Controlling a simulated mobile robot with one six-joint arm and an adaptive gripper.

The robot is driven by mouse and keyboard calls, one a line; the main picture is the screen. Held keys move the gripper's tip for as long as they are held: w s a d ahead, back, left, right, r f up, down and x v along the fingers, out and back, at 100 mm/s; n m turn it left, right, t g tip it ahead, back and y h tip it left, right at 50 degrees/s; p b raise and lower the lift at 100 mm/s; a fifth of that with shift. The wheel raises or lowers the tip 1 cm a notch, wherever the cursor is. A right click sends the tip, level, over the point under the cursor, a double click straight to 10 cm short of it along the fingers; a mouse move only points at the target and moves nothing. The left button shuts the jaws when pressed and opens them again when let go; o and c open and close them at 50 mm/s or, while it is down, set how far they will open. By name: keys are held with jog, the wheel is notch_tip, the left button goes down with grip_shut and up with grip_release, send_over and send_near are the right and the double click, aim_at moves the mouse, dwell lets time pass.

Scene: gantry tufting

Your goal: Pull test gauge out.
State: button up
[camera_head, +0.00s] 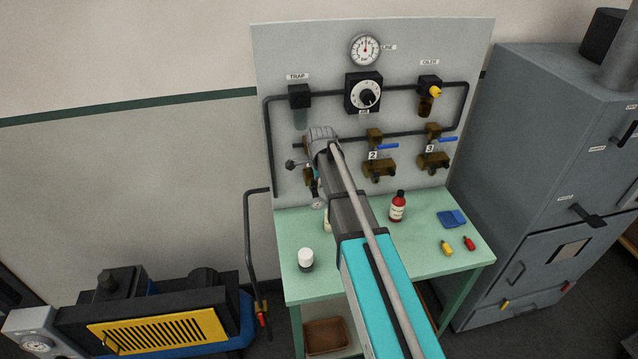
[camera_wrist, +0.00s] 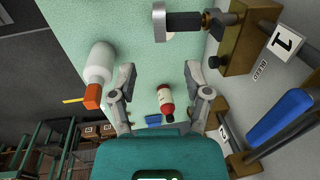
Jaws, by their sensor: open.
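The test gauge (camera_head: 317,203) shows in the head view as a small round dial low on the panel's left side, beside my arm. In the wrist view, the gauge (camera_wrist: 163,24) shows at the top as a dark body with a pale end, joined to a brass fitting (camera_wrist: 217,22) at the block labelled 1. My gripper (camera_wrist: 157,80) is open, with nothing between its fingers. The gauge lies beyond the fingertips in the wrist view, apart from them. In the head view my arm hides most of the gripper and the station 1 block.
A red bottle (camera_head: 397,207), a white-capped jar (camera_head: 305,258) and a blue item (camera_head: 451,218) stand on the green table (camera_head: 350,283). A white bottle with an orange cap (camera_wrist: 97,68) is left of my fingers. A blue valve lever (camera_wrist: 280,120) juts out at right.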

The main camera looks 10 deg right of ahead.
aim_at(318, 199)
jog(key=shift+w+f+b, duration=0.2)
jog(key=shift+f+b, duration=1.15)
jog(key=shift+f, duration=0.1)
jog(key=shift+w+f+b, duration=0.25)
jog(key=shift+f+b, duration=1.15)
jog(key=shift+f, duration=0.05)
jog(key=shift+w+f+b, duration=0.2)
jog(key=shift+f+b, duration=1.15)
jog(key=shift+f, duration=0.1)
grip_shut()
jog(key=shift+s, duration=1.7)
